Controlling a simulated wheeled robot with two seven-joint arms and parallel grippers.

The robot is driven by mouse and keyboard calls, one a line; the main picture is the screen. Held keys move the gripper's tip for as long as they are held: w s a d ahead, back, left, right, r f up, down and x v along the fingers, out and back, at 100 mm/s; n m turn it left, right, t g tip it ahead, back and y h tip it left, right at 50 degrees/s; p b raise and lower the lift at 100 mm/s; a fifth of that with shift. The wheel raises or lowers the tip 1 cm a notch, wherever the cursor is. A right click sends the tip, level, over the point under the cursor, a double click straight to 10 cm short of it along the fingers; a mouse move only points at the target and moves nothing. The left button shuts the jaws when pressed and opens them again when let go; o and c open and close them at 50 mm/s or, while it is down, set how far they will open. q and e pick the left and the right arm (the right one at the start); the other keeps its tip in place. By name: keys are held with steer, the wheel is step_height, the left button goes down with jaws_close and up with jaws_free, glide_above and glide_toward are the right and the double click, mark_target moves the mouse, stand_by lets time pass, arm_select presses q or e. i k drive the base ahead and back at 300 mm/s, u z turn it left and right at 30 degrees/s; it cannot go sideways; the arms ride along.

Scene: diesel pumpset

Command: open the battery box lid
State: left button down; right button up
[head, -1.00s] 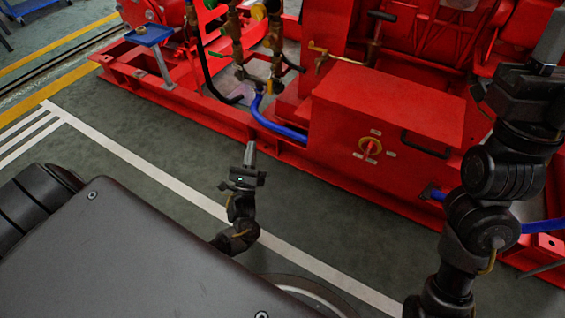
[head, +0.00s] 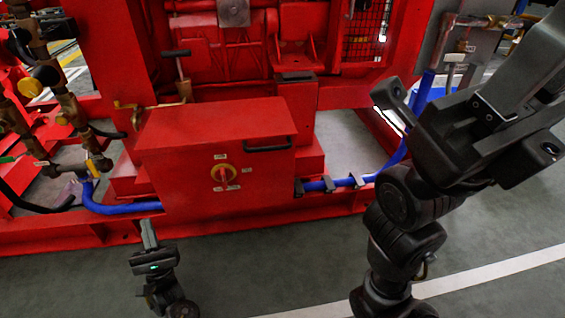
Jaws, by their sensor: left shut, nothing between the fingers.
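The red battery box (head: 185,182) stands on the red base frame, in the middle left of the head view. Its flat lid (head: 215,122) lies closed on top. A black handle (head: 268,146) is at the lid's front right edge, and a red and yellow rotary switch (head: 223,174) is on the front face. My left gripper (head: 148,232) is shut and empty, low in front of the box's left side and apart from it. My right gripper (head: 530,65) is large at the upper right, apart from the box; its finger opening is not clear.
Blue hoses (head: 120,207) run out on both sides of the box. Brass valves and pipes (head: 72,108) stand at the left. A T-handled lever (head: 180,75) rises behind the lid. The grey floor (head: 250,275) in front is clear.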

mark_target(237, 122)
steer(key=z, duration=2.75)
steer(key=i, duration=0.95)
steer(key=u, duration=2.5)
